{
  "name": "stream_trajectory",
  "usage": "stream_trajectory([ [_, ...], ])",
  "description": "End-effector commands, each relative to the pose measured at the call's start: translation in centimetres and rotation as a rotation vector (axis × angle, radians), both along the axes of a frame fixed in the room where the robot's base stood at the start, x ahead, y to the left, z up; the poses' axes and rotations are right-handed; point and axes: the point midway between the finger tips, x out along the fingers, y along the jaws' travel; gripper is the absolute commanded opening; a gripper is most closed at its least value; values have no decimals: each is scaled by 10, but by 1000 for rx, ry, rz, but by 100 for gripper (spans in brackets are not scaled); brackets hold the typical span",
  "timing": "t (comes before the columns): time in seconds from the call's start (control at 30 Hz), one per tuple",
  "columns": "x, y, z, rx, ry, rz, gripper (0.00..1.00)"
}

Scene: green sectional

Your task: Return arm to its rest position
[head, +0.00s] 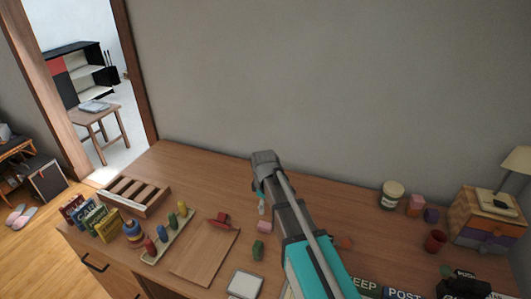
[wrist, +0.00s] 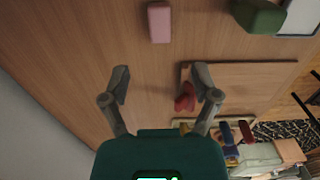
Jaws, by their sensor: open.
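My gripper (wrist: 161,85) shows in the wrist view with its two fingers spread apart and nothing between them. Bare wooden table top lies behind the gap. In the head view my arm reaches from the lower right over the wooden table (head: 330,197), and the gripper's fingers are mostly hidden behind the arm's end. A pink block (wrist: 159,22) lies on the table beyond the fingertips in the wrist view. A red object (wrist: 185,98) on a wooden board (wrist: 245,80) shows beside the right finger.
A green block (head: 258,250) stands right of the board. Left are a pegged board with coloured pieces (head: 168,236), a slatted wooden rack (head: 135,194) and several books (head: 90,217). A wall runs behind.

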Motion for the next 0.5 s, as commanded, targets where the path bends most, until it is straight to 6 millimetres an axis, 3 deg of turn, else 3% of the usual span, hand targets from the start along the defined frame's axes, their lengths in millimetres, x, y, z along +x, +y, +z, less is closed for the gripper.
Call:
stream_trajectory([
  [0.27,-6,-11,12,1,-1,-52,79],
  [0.5,-25,-46,47,2,-4,-242,79],
])
